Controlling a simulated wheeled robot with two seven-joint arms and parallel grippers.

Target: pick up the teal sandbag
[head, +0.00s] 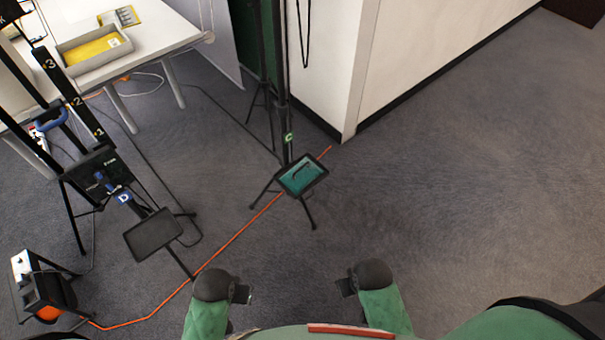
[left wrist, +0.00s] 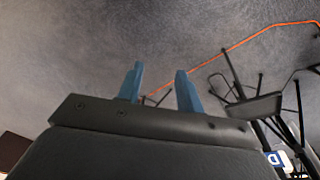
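The teal sandbag (head: 300,178), with a dark strap on top, appears to lie in the small black tray (head: 322,165) low on stand C (head: 287,140). My left gripper (head: 242,294) is below and to the left of it in the head view, well apart from it. In the left wrist view its two blue fingers (left wrist: 158,72) are spread with nothing between them. My right gripper (head: 346,287) is below and to the right of the sandbag, apart from it; its fingers are too small to read. The sandbag cannot be made out in the left wrist view.
Stand D (head: 123,197) with an empty black tray (head: 153,235) is at left; its tray (left wrist: 255,105) also shows in the left wrist view. An orange cable (head: 235,237) crosses the floor under stand C. A white table (head: 150,30) stands upper left. Floor at right is clear.

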